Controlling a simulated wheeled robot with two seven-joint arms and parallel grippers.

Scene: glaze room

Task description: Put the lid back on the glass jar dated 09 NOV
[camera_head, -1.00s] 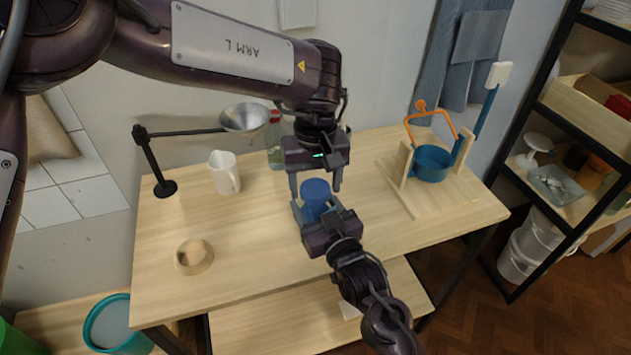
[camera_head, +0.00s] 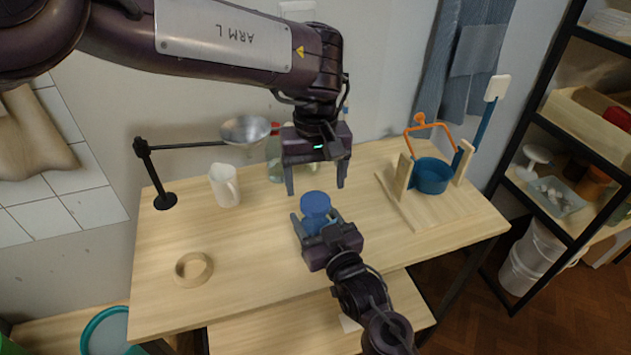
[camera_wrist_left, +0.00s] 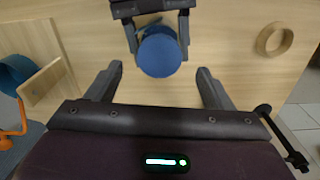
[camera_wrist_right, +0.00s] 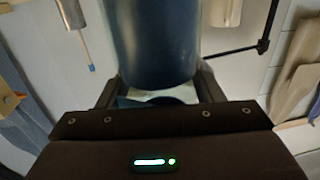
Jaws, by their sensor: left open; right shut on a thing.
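A round blue lid (camera_head: 315,202) shows as a flat disc over a bluish jar, whose body is mostly hidden by my right gripper. The lid also shows in the left wrist view (camera_wrist_left: 160,55). My right gripper (camera_head: 319,228) is shut on the jar from the front. A dark blue cylinder (camera_wrist_right: 150,45) stands between its fingers in the right wrist view, which looks upside down. My left gripper (camera_head: 315,187) is open and empty, pointing down just above and behind the lid. I cannot tell whether the lid is fully seated. No date is readable.
A ring (camera_head: 193,269) lies front left. A wooden rack (camera_head: 430,207) with a blue pot (camera_head: 431,177) is right. The table's front middle is clear.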

